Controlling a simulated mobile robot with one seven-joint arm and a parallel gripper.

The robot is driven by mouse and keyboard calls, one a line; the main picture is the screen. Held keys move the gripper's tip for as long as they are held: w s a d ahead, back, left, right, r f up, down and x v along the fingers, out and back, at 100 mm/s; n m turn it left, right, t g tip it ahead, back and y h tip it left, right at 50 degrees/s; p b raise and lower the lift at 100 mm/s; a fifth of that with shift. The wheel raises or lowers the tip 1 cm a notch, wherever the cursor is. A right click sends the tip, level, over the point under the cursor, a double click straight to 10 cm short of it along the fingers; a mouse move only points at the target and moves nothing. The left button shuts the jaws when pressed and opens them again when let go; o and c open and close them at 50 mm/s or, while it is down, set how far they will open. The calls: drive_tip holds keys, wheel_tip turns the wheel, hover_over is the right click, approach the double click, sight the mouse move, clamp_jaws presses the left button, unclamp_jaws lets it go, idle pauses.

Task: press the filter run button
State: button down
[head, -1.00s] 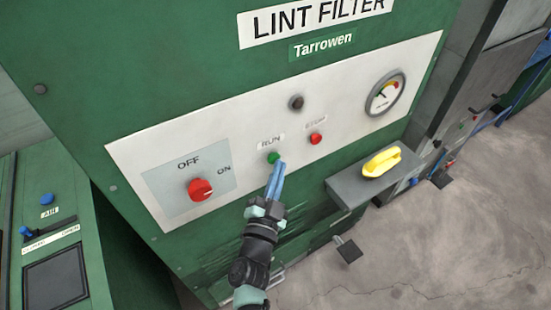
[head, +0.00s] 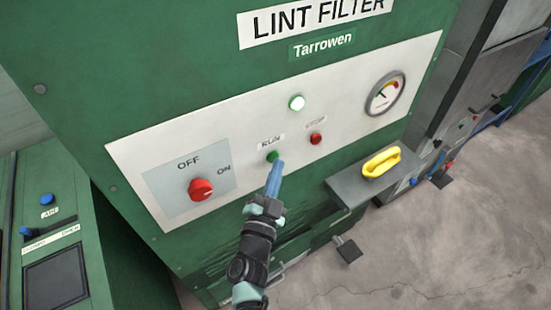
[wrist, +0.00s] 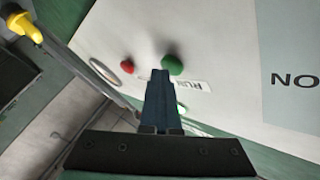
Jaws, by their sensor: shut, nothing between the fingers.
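The green run button (head: 272,156) sits under the RUN label on the white panel of the lint filter cabinet. It also shows in the wrist view (wrist: 173,64), just beyond the fingertips. My gripper (head: 279,163) is shut and empty, its blue fingers pointing at the button's lower right side. In the head view the tips overlap the button's edge; I cannot tell whether they touch it. The indicator lamp (head: 297,103) above is lit white. The red stop button (head: 316,139) is to the right.
A red OFF/ON rotary switch (head: 201,189) is left of the run button. A gauge (head: 385,93) is at the panel's right. A grey shelf (head: 345,192) with a yellow handle (head: 381,162) juts out at lower right.

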drive_tip(key=shift+s+d, duration=0.55)
drive_tip(key=shift+s, duration=0.2)
drive_tip(key=s+d, duration=0.1)
drive_tip(key=s, duration=0.1)
drive_tip(key=s+d, duration=0.2)
idle(0.9)
drive_tip(key=w+a+r+n+t+y, duration=0.1)
drive_tip(key=a+r+n+t+y, duration=0.2)
drive_tip(key=r, duration=1.4)
drive_tip(key=w+a+r+n+t+y, duration=0.1)
drive_tip(key=w+r+n+t+y, duration=0.2)
drive_tip(key=r, duration=1.4)
drive_tip(key=s+d+r+n+t+h, duration=0.1)
drive_tip(key=s+r, duration=0.7)
drive_tip(key=r, duration=0.2)
drive_tip(key=s+d+r+n+t+h, duration=0.1)
drive_tip(key=s+d+r+n+h, duration=0.1)
drive_tip(key=s+r, duration=0.6)
wheel_tip(320, 180, up, 3)
drive_tip(key=shift+s+d+r, duration=0.1)
drive_tip(key=shift+s+d, duration=0.1)
drive_tip(key=shift+d, duration=0.05)
